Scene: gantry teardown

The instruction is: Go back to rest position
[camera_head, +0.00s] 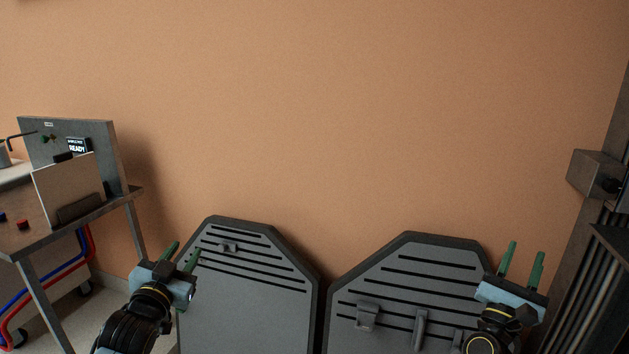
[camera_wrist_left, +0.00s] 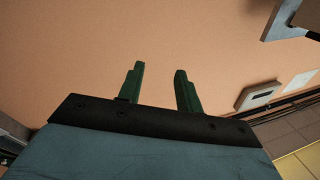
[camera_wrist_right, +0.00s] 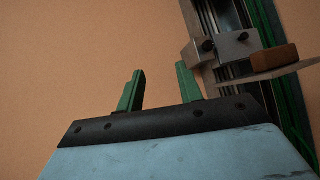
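My left gripper (camera_head: 182,257) is at the lower left of the head view, in front of the left grey slotted panel. Its two green fingers stand apart with nothing between them, as the left wrist view also shows (camera_wrist_left: 160,88). My right gripper (camera_head: 521,264) is at the lower right of the head view, by the right edge of the right slotted panel. Its green fingers point up, apart and empty, and the right wrist view shows the same (camera_wrist_right: 158,90). Neither gripper touches anything that I can see.
Two grey slotted panels (camera_head: 250,300) (camera_head: 385,290) stand low at the centre. A table (camera_head: 75,228) with a board and a "READY" display (camera_head: 78,147) is at left. A dark metal column (camera_head: 585,290) with a grey block (camera_head: 592,173) is at right. The orange wall behind is bare.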

